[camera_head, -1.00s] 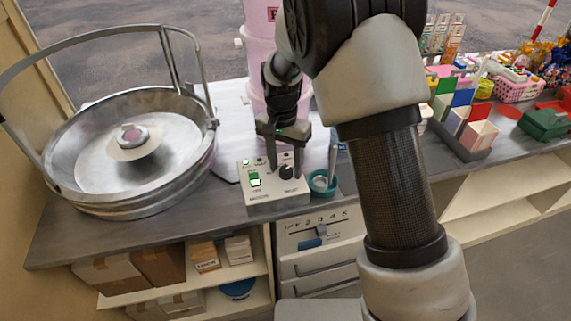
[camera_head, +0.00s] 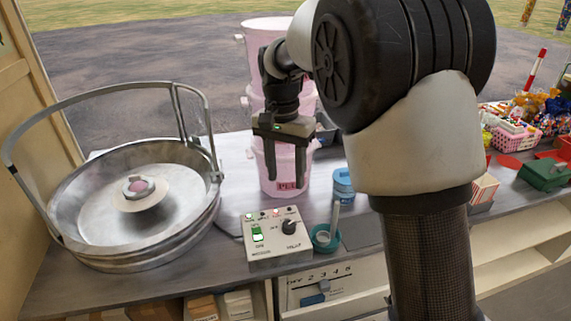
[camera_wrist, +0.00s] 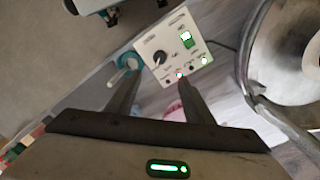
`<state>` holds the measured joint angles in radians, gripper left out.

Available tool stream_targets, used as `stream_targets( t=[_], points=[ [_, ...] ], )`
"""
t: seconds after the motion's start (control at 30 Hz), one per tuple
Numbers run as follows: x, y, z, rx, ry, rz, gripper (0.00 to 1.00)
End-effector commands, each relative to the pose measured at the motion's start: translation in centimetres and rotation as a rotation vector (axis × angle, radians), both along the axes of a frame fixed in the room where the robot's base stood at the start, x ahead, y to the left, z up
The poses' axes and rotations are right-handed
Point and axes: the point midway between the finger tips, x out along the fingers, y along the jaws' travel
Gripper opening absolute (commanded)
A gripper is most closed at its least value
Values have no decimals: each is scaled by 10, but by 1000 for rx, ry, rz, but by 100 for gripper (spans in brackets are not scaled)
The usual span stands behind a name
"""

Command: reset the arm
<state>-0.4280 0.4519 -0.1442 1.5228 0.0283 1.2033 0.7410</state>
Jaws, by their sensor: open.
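My gripper (camera_head: 286,176) hangs with its fingers pointing down, in front of the pink buckets and above the back of the control box. Its two fingers are apart with nothing between them. The white control box (camera_head: 276,246) has a black knob, a lit green switch and small lamps; it stands on the counter below my gripper. In the wrist view the control box (camera_wrist: 172,48) shows beyond the fingertips of my gripper (camera_wrist: 155,90), apart from them. My upper arm hides part of the counter to the right.
A large metal cotton candy bowl (camera_head: 85,220) with a raised hoop stands at left. Pink buckets (camera_head: 268,35) are stacked behind my gripper. A teal cup (camera_head: 325,238) with a stick stands right of the box. A blue tin (camera_head: 343,184) and a pink basket (camera_head: 512,138) are further right.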

Motion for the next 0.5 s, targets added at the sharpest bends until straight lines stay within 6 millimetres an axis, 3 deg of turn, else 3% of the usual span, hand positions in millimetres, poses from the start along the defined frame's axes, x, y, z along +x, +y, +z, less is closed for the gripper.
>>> stream_targets(
  t=[0.2, 0.5],
  points=[
    [0, 1, 17, 0, 1, 0, 48],
    [0, 1, 18, 0, 0, -1, 48]
  ],
)
